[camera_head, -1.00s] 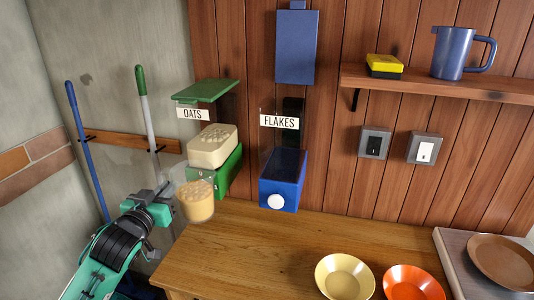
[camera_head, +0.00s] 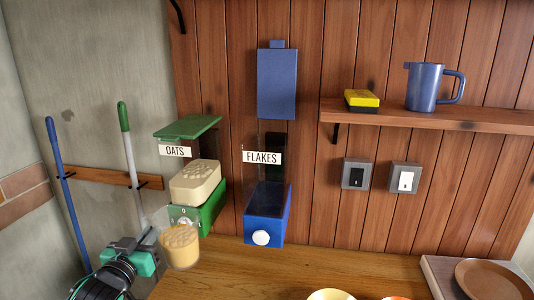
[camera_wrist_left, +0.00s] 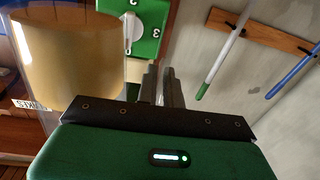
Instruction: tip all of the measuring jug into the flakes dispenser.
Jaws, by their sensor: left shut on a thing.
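The measuring jug (camera_head: 180,247) is clear, with tan contents topped by a bumpy surface. It looks upright, in front of the green dispenser. My left gripper (camera_head: 158,248) is shut on it at its left side; the wrist view shows the jug (camera_wrist_left: 75,55) large at upper left beside the fingers (camera_wrist_left: 163,85). The grip point itself is partly hidden. The flakes dispenser (camera_head: 265,215) has a blue base with a white knob, a clear upper body and a FLAKES label. Its blue lid (camera_head: 277,85) stands raised above. The jug is left of and apart from it. My right gripper is not seen.
The OATS dispenser (camera_head: 197,218), green with its lid raised and a cream mass inside, stands close behind the jug. Two long handles lean by the left wall. A shelf (camera_head: 430,115) holds a blue pitcher (camera_head: 423,88) and a yellow-black block (camera_head: 362,100). The counter (camera_head: 300,275) before the flakes dispenser is clear.

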